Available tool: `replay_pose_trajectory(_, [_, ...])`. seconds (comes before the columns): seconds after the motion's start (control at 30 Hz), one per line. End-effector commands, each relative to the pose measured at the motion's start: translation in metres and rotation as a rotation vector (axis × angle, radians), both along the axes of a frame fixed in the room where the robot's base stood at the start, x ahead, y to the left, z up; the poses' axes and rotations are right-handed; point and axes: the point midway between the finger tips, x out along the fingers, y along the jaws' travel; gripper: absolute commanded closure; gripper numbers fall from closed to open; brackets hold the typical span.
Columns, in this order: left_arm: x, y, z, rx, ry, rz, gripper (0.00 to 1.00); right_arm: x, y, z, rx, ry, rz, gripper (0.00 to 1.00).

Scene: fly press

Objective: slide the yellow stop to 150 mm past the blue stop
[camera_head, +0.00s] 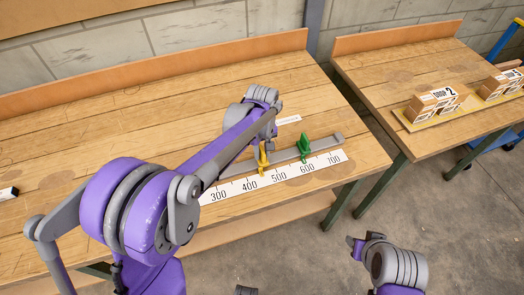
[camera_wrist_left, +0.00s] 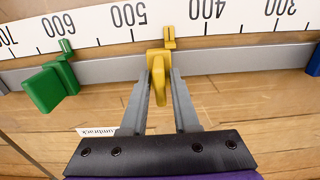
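The yellow stop (camera_wrist_left: 156,62) sits on the grey rail (camera_wrist_left: 225,63), its pointer near 450 on the white scale (camera_wrist_left: 175,22). In the head view the yellow stop (camera_head: 263,159) shows beside my left wrist. My left gripper (camera_wrist_left: 166,78) has one finger on each side of the yellow stop's upright part, and both appear to touch it. The blue stop (camera_wrist_left: 314,62) is only partly seen at the right edge of the wrist view, below the 300 mark. In the head view my left arm hides it.
A green stop (camera_wrist_left: 50,85) stands on the same rail near 600, also seen in the head view (camera_head: 304,146). A small printed label (camera_wrist_left: 97,132) lies on the bench. A second bench at right holds boxes (camera_head: 436,102). The rail between yellow and green is clear.

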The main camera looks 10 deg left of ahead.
Motion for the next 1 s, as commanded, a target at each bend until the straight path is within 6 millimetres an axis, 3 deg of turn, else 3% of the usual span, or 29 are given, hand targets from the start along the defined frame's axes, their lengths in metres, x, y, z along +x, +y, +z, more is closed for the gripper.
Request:
replay_pose_trajectory(0.03, [0.0000,0.0000,0.0001,0.000,0.000,0.000,0.82,0.0000,0.0000,0.0000,0.000,0.000,0.000,0.55])
replay_pose_trajectory(0.13, [-0.0001,-0.0001,0.0002,0.000,0.000,0.000,1.00,0.0000,0.0000,0.0000,0.000,0.000,0.000,0.55])
replay_pose_trajectory(1.0, [-0.0001,-0.0001,0.0005,0.000,0.000,0.000,1.00,0.0000,0.0000,0.0000,0.000,0.000,0.000,0.55])
